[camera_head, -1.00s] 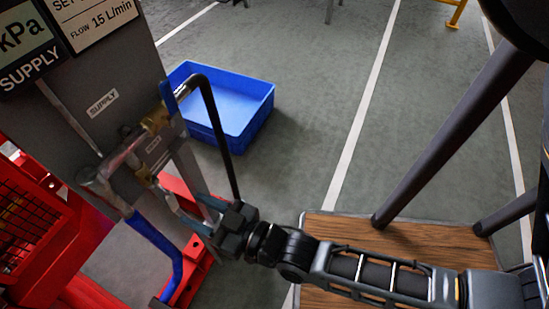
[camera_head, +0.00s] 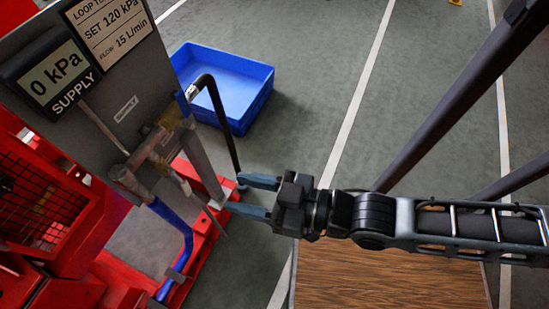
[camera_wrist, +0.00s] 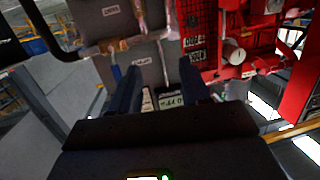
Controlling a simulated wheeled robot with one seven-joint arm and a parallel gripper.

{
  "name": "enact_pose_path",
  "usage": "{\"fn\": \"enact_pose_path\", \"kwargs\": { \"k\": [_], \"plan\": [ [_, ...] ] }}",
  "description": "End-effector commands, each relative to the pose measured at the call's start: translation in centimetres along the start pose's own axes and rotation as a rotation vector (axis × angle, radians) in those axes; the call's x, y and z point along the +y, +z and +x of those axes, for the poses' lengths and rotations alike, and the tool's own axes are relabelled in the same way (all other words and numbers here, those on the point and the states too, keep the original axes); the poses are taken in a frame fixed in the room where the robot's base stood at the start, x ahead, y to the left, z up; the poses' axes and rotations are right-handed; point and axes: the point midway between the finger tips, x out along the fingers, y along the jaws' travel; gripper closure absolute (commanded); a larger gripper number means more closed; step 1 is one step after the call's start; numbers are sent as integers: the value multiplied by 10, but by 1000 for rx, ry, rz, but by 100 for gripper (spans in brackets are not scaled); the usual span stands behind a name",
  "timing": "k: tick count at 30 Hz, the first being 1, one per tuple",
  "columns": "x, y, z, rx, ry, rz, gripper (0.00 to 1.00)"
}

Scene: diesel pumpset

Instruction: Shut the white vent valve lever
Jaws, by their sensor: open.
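My gripper (camera_head: 250,196) is open and empty, its two fingers pointing left toward the supply pipework (camera_head: 155,150). It stands to the right of the pipes, apart from the brass fittings in the picture. A thin pale metal rod (camera_head: 207,212) slants down from the pipework, left of the fingertips; I cannot tell whether it is the white vent valve lever. No lever is clearly white in the head view. In the wrist view both fingers (camera_wrist: 155,88) are apart, with the pipework (camera_wrist: 120,46) beyond them at upper left.
A grey panel carries a SUPPLY display (camera_head: 56,76) reading 0 kPa. A black hose (camera_head: 224,125) rises near my fingertips. A blue pipe (camera_head: 180,235) and red frame (camera_head: 112,275) stand lower left. A blue crate (camera_head: 235,85) is behind; floor to its right is clear.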

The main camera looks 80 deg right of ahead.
Motion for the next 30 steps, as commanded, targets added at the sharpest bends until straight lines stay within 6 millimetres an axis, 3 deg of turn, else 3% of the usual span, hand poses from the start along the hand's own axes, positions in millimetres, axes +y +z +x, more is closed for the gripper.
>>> {"fn": "enact_pose_path", "kwargs": {
  "k": [3,15,21,30],
  "plan": [
    [0,-22,-15,-17,-19,-4,53],
    [1,-74,-51,-64,-73,-19,53],
    [2,-85,-58,-74,-86,-23,53],
    [2,-86,-59,-76,-88,-24,53]
  ]
}}
